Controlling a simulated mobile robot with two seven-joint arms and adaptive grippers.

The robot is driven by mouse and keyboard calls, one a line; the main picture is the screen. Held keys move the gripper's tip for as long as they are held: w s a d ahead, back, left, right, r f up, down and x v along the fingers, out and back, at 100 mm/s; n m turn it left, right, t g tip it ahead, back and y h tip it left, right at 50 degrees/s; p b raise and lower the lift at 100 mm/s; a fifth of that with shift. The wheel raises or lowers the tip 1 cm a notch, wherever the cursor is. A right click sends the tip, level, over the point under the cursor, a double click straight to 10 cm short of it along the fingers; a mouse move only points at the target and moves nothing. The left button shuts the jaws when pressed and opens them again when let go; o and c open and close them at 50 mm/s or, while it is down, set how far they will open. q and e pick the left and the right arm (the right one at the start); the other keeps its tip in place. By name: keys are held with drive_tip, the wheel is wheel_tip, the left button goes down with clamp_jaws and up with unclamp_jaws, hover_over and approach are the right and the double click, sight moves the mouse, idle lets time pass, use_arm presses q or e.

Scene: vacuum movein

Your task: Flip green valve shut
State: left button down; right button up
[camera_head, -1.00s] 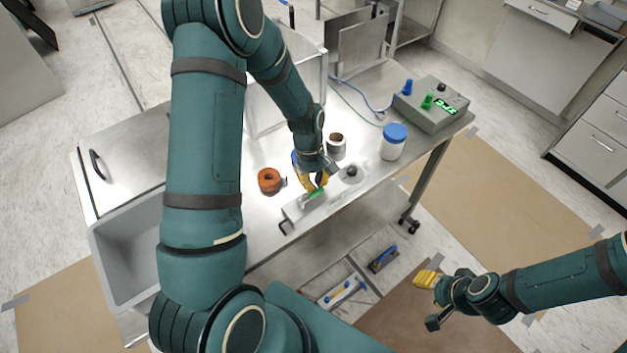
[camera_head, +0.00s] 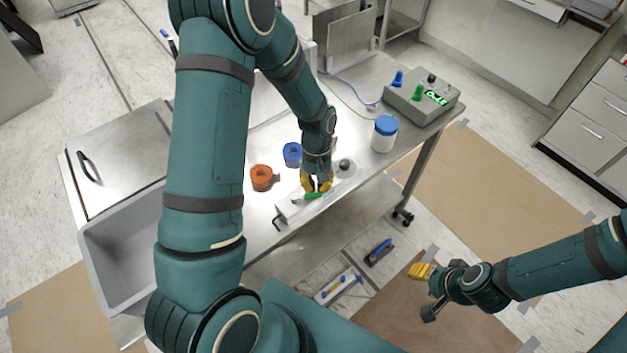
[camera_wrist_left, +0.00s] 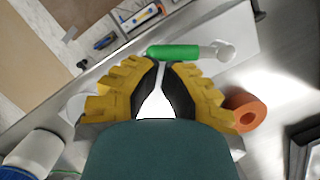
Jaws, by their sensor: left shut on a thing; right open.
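The green valve handle (camera_head: 314,195) sits on a pale block at the table's front edge. In the left wrist view the green handle (camera_wrist_left: 173,52) lies across the fingertips, with a pale round end at its right. My left gripper (camera_head: 318,188) reaches down to it from above. Its yellow fingers, also in the left wrist view (camera_wrist_left: 160,65), are drawn together on the handle; the exact contact is partly hidden. My right gripper (camera_head: 425,291) is open and empty, off the table at the lower right.
An orange roll (camera_head: 262,177) and a blue roll (camera_head: 292,154) stand left of the left gripper. A white jar with a blue lid (camera_head: 384,134) and a grey control box (camera_head: 424,100) stand to the right. A grey bin (camera_head: 125,247) is at the table's left.

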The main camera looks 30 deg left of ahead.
use_arm(q)
drive_tip(key=m, duration=0.1)
drive_tip(key=s+d+m, duration=0.1)
drive_tip(key=m, duration=0.1)
drive_tip(key=s+d+m+y, duration=0.1)
drive_tip(key=m, duration=0.1)
drive_tip(key=shift+b, duration=0.4)
drive_tip(key=shift+s+d+m+y+b, duration=0.2)
drive_tip(key=shift+s+m, duration=0.25)
drive_tip(key=shift+m, duration=0.4)
drive_tip(key=shift+s+d+m+y+b, duration=0.2)
drive_tip(key=shift+s+m, duration=0.2)
drive_tip(key=shift+m, duration=0.45)
drive_tip(key=shift+s+m, duration=0.45)
drive_tip(key=shift+m, duration=0.45)
use_arm(e)
drive_tip(key=shift+f, duration=1.15)
use_arm(q)
drive_tip(key=shift+s+y, duration=0.15)
drive_tip(key=shift+y, duration=0.15)
drive_tip(key=shift+d, duration=0.1)
